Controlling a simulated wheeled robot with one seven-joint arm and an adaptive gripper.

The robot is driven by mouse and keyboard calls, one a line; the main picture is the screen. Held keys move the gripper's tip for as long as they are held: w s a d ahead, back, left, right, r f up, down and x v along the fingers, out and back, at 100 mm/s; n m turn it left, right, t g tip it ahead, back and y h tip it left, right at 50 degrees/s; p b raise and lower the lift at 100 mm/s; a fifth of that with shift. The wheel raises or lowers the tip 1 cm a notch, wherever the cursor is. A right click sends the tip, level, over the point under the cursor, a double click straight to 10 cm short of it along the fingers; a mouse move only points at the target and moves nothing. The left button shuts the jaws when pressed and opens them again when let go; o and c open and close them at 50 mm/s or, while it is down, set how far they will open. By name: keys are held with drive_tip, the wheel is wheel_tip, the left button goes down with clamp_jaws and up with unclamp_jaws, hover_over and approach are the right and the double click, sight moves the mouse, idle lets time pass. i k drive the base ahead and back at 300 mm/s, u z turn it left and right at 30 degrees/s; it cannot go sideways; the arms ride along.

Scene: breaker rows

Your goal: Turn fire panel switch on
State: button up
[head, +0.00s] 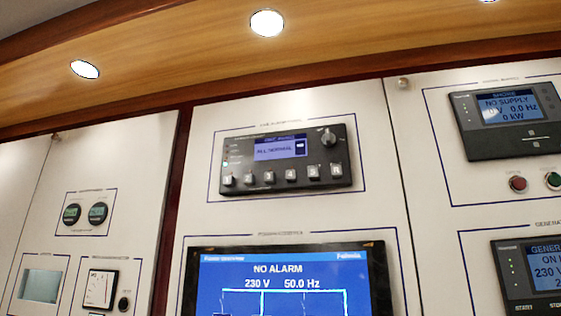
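The fire panel (287,159) is a dark grey box in the upper middle of the head view, set on the white centre panel. Its small blue display (279,149) reads what looks like "ALL NORMAL". A round knob (327,138) sits at its upper right. A row of several small numbered light buttons (290,173) runs along its lower edge. Small indicator lights show at its left side. I cannot tell which of these parts is the switch or its state. My gripper is not in view.
At right are a shore supply unit (507,119), red (517,184) and green (553,180) buttons and a generator unit (530,274). Gauges (85,214) are at left. A wooden ceiling trim (180,75) runs above.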

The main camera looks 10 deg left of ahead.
sight(328, 139)
drive_tip(key=z, duration=0.8)
drive_tip(key=k, duration=0.35)
drive_tip(key=u, duration=3.2)
drive_tip(key=k, duration=0.95)
drive_tip(key=z, duration=1.8)
